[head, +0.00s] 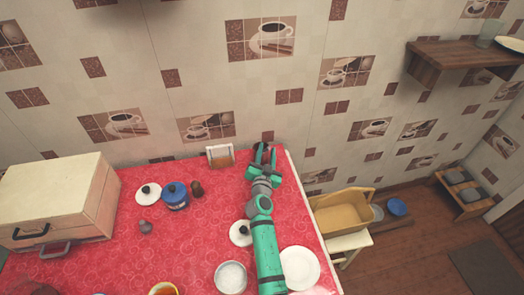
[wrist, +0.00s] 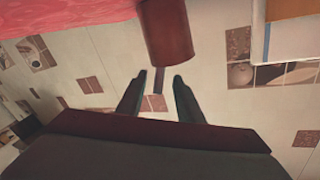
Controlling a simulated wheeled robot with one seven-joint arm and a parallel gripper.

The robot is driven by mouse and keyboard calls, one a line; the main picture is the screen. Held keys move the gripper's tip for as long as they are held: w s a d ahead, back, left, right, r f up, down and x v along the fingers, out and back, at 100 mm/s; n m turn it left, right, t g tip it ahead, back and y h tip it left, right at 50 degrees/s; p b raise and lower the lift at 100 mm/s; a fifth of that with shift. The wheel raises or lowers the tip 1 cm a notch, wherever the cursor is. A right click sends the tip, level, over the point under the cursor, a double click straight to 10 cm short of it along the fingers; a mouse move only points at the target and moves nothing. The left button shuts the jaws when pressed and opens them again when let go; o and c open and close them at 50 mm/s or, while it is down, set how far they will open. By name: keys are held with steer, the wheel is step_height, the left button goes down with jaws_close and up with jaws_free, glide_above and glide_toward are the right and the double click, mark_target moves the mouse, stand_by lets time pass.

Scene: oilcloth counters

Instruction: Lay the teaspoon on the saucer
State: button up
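I cannot make out a teaspoon in either view. A round white dish (head: 303,268), which looks like the saucer, lies near the counter's right edge, its left side partly behind my green arm. My gripper (head: 262,152) is at the far right end of the counter, well beyond the dish.
The red counter (head: 185,235) carries a cream bread box (head: 75,190), a blue pot (head: 175,195), a white lid (head: 241,233), a white bowl (head: 230,277) and an orange-rimmed cup (head: 163,288). A small framed item (head: 220,156) stands by the wall. A yellow bin (head: 342,212) is off the right edge.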

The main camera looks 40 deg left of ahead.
steer(key=shift+x, duration=0.9)
steer(key=shift+d, duration=0.15)
steer(key=shift+c, duration=0.5)
steer(key=shift+s+d, duration=0.1)
steer(key=shift+d, duration=0.05)
jaws_close()
